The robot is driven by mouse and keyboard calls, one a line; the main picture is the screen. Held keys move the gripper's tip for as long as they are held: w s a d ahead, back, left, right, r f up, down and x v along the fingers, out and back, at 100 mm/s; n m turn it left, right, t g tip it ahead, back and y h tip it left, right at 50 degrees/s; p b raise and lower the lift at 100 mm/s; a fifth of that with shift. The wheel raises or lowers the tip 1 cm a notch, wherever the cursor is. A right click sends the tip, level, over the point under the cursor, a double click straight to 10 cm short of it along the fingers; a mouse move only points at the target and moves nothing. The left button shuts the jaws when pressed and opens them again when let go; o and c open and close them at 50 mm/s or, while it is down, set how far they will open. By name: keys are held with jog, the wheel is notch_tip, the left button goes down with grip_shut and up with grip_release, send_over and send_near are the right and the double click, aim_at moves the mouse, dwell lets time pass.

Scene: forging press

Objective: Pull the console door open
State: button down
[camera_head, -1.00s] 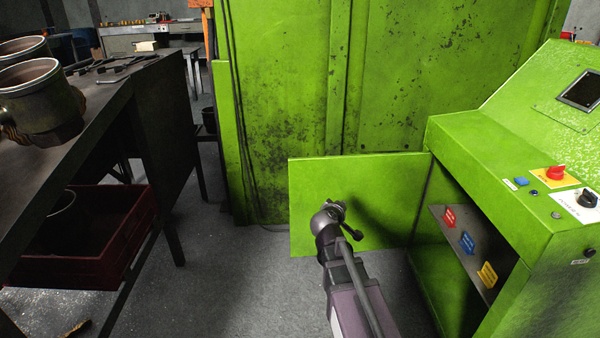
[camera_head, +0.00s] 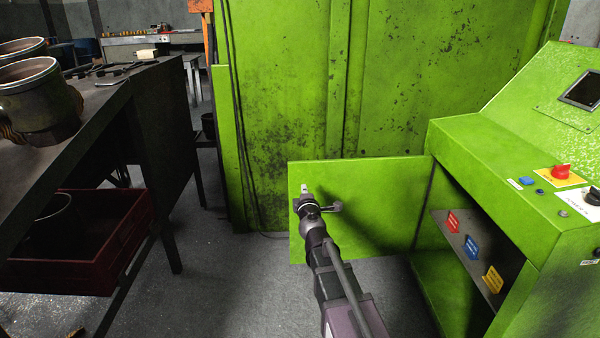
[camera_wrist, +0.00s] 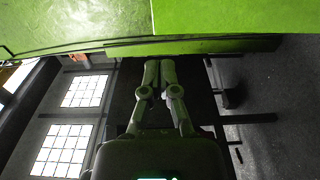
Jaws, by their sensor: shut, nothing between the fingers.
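The console (camera_head: 540,235) is a green cabinet at the right of the head view. Its door (camera_head: 375,185) is a flat green panel that stands swung wide open to the left of the cabinet. The shelf inside shows. My gripper (camera_head: 304,188) is at the left part of the door, in front of its inner face. In the wrist view my gripper (camera_wrist: 159,64) is shut and empty, with its fingers together near a green surface (camera_wrist: 225,18). I cannot tell whether the fingers touch the door.
A red, a blue and a yellow tag (camera_head: 492,279) stand on the console's shelf (camera_head: 440,216). A large green press panel (camera_head: 430,80) stands behind the door. A dark workbench (camera_head: 110,105) with metal pots and a red crate (camera_head: 120,235) are at the left. Grey floor (camera_head: 220,285) lies clear between.

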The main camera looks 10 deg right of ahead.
aim_at(299, 166)
jog(key=w, duration=1.4)
jog(key=shift+d, duration=0.1)
